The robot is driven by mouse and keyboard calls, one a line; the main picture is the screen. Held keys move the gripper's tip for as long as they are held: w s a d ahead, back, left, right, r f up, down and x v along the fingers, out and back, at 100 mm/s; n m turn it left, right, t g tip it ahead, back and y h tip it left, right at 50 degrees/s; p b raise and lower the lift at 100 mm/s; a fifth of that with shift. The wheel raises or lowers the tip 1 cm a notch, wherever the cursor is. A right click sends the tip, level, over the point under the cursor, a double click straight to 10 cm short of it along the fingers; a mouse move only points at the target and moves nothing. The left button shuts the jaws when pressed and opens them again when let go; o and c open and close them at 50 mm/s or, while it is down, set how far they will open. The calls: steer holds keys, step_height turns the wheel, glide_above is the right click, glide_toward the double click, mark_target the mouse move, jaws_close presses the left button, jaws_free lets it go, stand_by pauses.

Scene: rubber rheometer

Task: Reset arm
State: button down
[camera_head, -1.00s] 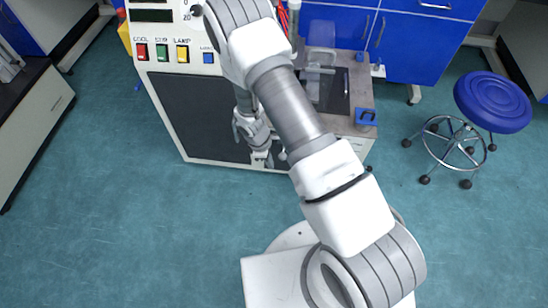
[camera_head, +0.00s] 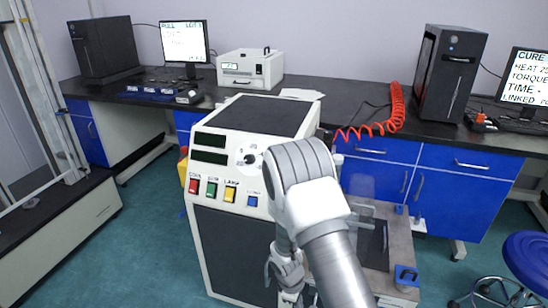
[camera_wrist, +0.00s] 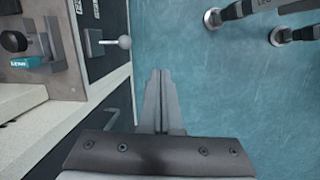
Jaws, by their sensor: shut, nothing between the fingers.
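My arm reaches forward from the bottom of the head view, in front of the rheometer cabinet (camera_head: 235,250). Its wrist end hangs beside the cabinet front, partly hidden by my own arm links. In the wrist view my gripper (camera_wrist: 162,104) has its two fingers together, with nothing between them. The fingertips are over teal floor (camera_wrist: 205,85), to the right of the machine's edge. A ball-ended lever (camera_wrist: 124,42) sticks out from the machine near the upper left of the fingers, apart from them.
The cabinet has red, green, yellow and blue buttons and a knob. A work platform (camera_head: 400,250) with a blue-handled part (camera_head: 405,276) is at its right. A blue stool (camera_head: 530,262) stands at far right. A black bench behind holds computers, a white instrument (camera_head: 250,68) and a red coiled hose (camera_head: 385,115).

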steer(key=s+d+r+m+t+y, duration=0.15)
steer(key=r+m, duration=0.25)
steer(key=r, duration=1.1)
steer(key=s+d+r+m+t+h, duration=0.1)
steer(key=d+r+m, duration=0.2)
steer(key=r, duration=1.1)
steer(key=s+d+r+m+t+y, duration=0.25)
steer(key=s+r+m, duration=0.35)
steer(key=s+r, duration=1)
step_height(320, 180, up, 18)
steer(key=p, duration=1.9)
steer(key=shift+s+a+f+h, duration=0.2)
steer(key=shift+s+a+h, duration=0.05)
steer(key=shift+a+h, duration=0.15)
